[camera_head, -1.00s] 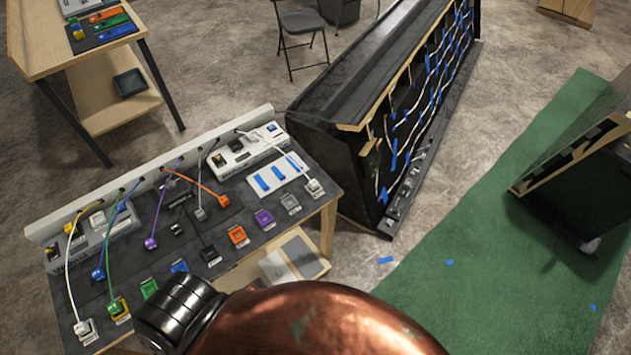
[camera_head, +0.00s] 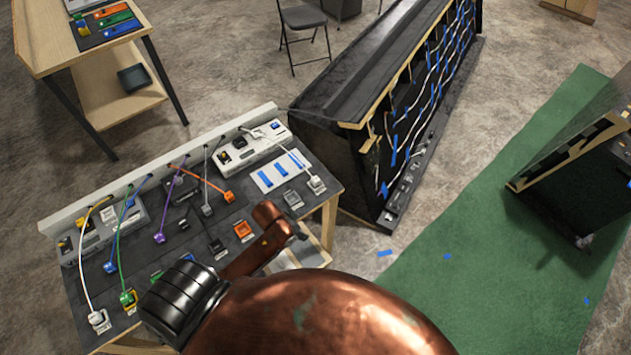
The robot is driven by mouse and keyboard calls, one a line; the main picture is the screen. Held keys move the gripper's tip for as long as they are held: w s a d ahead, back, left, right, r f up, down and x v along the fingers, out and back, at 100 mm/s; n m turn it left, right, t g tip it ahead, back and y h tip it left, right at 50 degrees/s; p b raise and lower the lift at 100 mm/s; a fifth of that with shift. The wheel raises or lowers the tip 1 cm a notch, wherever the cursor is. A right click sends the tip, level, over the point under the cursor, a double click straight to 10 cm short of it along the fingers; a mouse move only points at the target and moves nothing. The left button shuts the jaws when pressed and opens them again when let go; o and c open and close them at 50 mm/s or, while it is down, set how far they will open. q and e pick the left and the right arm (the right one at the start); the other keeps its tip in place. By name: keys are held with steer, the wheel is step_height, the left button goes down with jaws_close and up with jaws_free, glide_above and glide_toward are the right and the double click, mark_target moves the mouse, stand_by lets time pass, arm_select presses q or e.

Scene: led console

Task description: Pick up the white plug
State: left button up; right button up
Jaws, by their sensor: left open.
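A white plug (camera_head: 98,319) on a white cable sits at the console's front left corner. Another pale plug (camera_head: 316,183) on a white cable sits at the right end, so two plugs look white. Both rest on the dark console top (camera_head: 165,262). My left gripper (camera_head: 275,229) shows small and partly as a copper-brown end beyond my arm, over the right front part of the console. It is open and apart from both pale plugs; I see nothing held. My arm hides part of the console's front edge. My right gripper is not in view.
Green (camera_head: 127,298), blue (camera_head: 110,266), purple (camera_head: 160,237) and orange (camera_head: 229,196) plugs stand on the console with their cables. A black rack (camera_head: 330,165) stands close to its right. A wooden table (camera_head: 45,50) is at the back left.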

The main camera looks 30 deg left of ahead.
arm_select(q)
steer(key=w+a+r+m, duration=0.1)
steer(key=w+r, duration=0.1)
steer(key=w, duration=0.6)
glide_toward(313, 180)
step_height(313, 180, down, 3)
steer(key=shift+h, duration=0.3)
steer(key=x, duration=0.3)
steer(key=w+x, duration=0.1)
steer(key=x, duration=0.3)
steer(key=shift+r, duration=0.1)
steer(key=shift+c, duration=0.4)
jaws_close()
